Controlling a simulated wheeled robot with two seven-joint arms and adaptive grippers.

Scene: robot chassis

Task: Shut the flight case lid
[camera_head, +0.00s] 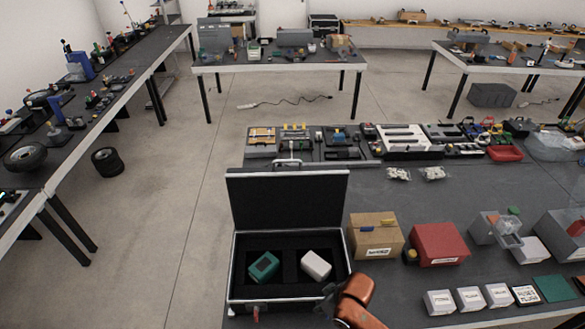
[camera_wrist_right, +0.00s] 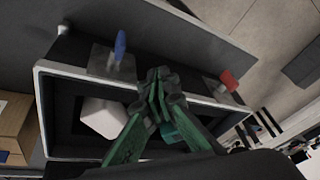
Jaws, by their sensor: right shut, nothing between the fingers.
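The black flight case (camera_head: 234,285) with silver edges stands open on the dark table in the head view. Its lid (camera_head: 287,205) stands about upright at the back. A green box (camera_head: 264,267) and a white box (camera_head: 316,265) sit inside, in dark foam. My right gripper (camera_head: 329,296) is over the front right corner of the case. In the right wrist view its green fingers (camera_wrist_right: 160,92) are shut and empty above the case opening. That view also shows the silver case rim (camera_wrist_right: 42,110), a blue-handled fitting (camera_wrist_right: 120,45) and a red one (camera_wrist_right: 229,80). My left gripper is out of view.
A cardboard box (camera_head: 374,234) and a red box (camera_head: 439,243) stand right of the case. Several small white boxes (camera_head: 470,298) line the front right. Trays of tools (camera_head: 405,140) lie behind the lid. Open floor (camera_head: 150,230) lies left of the table.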

